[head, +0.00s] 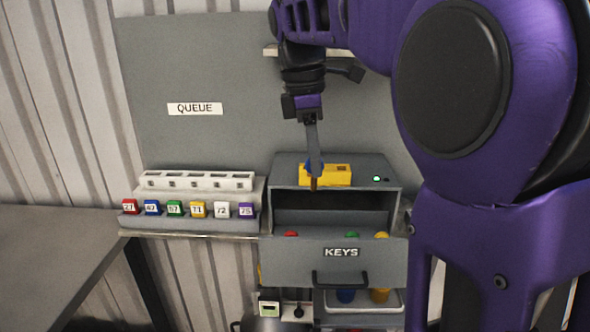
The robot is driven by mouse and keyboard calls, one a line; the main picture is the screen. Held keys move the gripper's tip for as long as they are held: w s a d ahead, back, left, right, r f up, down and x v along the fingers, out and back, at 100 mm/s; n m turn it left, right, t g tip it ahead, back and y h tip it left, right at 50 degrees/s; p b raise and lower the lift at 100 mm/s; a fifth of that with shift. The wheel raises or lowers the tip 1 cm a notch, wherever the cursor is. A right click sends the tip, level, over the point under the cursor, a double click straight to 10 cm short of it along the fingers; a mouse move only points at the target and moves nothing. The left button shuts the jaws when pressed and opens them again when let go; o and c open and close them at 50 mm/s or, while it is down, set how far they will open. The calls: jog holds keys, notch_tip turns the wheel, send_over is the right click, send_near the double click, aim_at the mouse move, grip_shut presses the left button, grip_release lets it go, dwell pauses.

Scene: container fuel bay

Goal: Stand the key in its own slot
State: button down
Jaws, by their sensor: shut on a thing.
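My gripper (315,160) points down over the grey key box and is shut on a small key (313,183). Blue shows at the fingertips, perhaps the key's head, and a thin brownish part hangs below. The key is in front of, or over, a yellow block (340,175) on top of the box. Whether it touches the block I cannot tell. The open drawer (374,262) labelled KEYS holds red, green and yellow heads.
Left of the box, a white slotted rack (197,181) stands on a stepped ledge above several numbered coloured tags (198,209). A green light (377,179) glows on the box top. A grey table (60,260) is at left.

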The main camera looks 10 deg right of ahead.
jog(key=w+d+f+b, duration=0.1)
jog(key=f+b, duration=0.2)
jog(key=f, duration=0.4)
jog(key=w+d+f+b, duration=0.2)
jog(key=f+b, duration=0.1)
jog(key=f, duration=0.4)
jog(key=shift+w+f+b, duration=0.2)
jog(key=shift+f+b, duration=0.15)
jog(key=shift+f, duration=0.1)
dwell(0.7)
jog(key=shift+f, duration=0.55)
jog(key=shift+f, duration=0.1)
jog(key=shift+f, duration=0.6)
jog(key=shift+f, duration=0.1)
jog(key=shift+f, duration=0.5)
